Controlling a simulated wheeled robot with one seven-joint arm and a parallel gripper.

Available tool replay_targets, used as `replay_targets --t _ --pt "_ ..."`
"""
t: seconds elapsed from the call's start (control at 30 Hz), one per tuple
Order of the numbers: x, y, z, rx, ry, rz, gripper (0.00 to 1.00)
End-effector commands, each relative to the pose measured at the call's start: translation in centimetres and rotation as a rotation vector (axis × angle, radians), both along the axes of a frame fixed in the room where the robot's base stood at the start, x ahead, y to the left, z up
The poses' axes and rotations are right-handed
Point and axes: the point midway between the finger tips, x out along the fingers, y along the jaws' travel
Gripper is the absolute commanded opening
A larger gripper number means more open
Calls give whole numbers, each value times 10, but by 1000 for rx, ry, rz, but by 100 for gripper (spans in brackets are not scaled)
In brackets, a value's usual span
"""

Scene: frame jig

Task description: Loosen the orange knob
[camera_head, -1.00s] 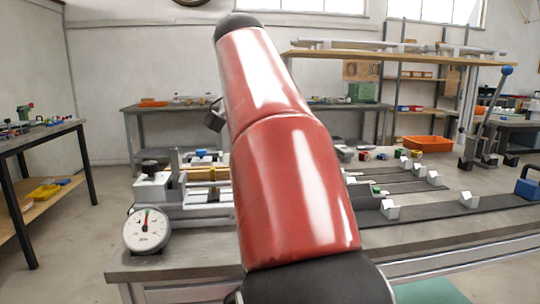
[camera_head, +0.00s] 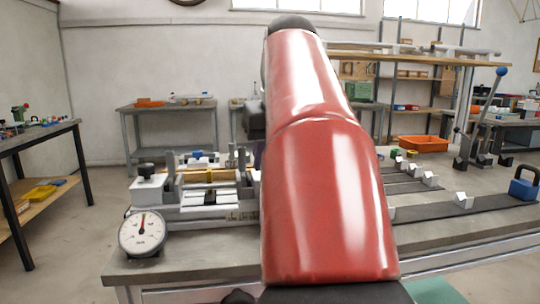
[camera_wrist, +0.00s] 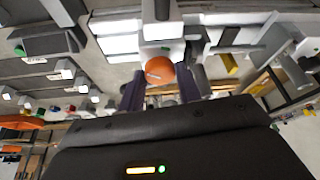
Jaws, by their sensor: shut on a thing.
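The orange knob (camera_wrist: 159,70) shows as a round ball near the middle of the wrist view, in front of a pale grey block (camera_wrist: 160,30). My gripper (camera_wrist: 161,82) has one dark finger on each side of the knob and is shut on it. In the head view my red arm covers the knob and nearly all of the gripper. How far the knob is turned cannot be told.
The jig's bench (camera_head: 215,262) holds a dial gauge (camera_head: 142,232) at its left front and a clamp with a black knob (camera_head: 146,170) behind it. White blocks (camera_head: 431,179) stand on rails at right, near a blue padlock-shaped weight (camera_head: 523,187). An orange bin (camera_head: 423,143) lies farther back.

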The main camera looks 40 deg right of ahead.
Motion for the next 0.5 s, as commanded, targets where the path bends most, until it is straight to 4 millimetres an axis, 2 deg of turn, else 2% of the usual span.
replay_targets --t 0.2,0.5 --pt "0 -2 -1 2 2 196 11" --pt "0 -4 -1 1 3 399 11"
